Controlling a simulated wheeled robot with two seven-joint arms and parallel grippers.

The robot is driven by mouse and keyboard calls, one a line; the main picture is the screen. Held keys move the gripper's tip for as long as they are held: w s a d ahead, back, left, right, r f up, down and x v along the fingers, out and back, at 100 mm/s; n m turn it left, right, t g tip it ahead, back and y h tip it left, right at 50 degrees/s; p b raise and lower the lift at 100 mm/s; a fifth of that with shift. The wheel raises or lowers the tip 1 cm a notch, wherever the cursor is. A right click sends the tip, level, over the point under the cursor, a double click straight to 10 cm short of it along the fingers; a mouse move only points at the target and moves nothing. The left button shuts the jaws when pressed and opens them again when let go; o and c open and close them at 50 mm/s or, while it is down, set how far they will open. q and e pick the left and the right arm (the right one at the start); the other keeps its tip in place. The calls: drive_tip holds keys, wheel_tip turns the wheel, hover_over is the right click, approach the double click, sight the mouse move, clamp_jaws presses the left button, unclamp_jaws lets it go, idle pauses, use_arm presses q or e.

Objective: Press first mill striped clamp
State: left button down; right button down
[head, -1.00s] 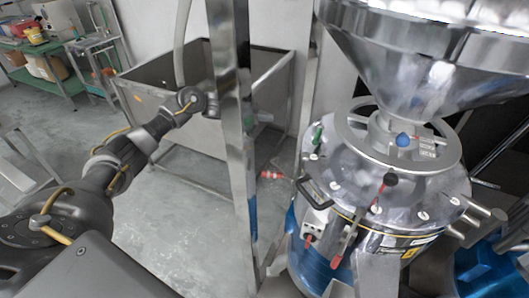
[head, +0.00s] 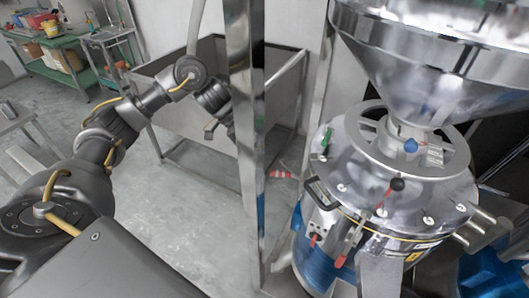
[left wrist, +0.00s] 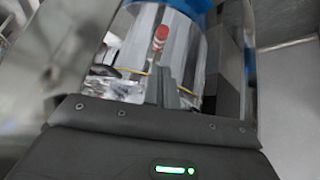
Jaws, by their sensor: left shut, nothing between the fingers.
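The first mill (head: 390,195) is a shiny steel drum with a blue lower body, at the right of the head view. Two clamps with red handles hang on its front side, one at the left (head: 314,240) and one nearer the middle (head: 343,256). In the left wrist view a red-and-white striped clamp handle (left wrist: 160,38) stands just beyond my left gripper (left wrist: 165,88), in front of the blue part. My left gripper's fingers are together and empty, apart from the handle as far as the blurred view shows. In the head view the post hides its fingertips.
A steel post (head: 245,150) stands between my left arm and the mill. A large steel bin (head: 180,90) is behind my arm, and a green table (head: 60,60) is at the far left. A steel hopper (head: 440,60) overhangs the mill.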

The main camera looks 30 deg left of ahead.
use_arm(q)
drive_tip(key=p, duration=0.2)
approach(286, 176)
drive_tip(key=f, duration=0.1)
drive_tip(key=w+f, duration=0.1)
drive_tip(key=shift+w+d+f, duration=0.25)
drive_tip(key=shift+d+f, duration=0.1)
drive_tip(key=shift+d, duration=0.05)
drive_tip(key=shift+w+d+f, duration=0.1)
drive_tip(key=shift+d+f, duration=0.15)
drive_tip(key=shift+f, duration=0.25)
drive_tip(key=shift+a, duration=0.15)
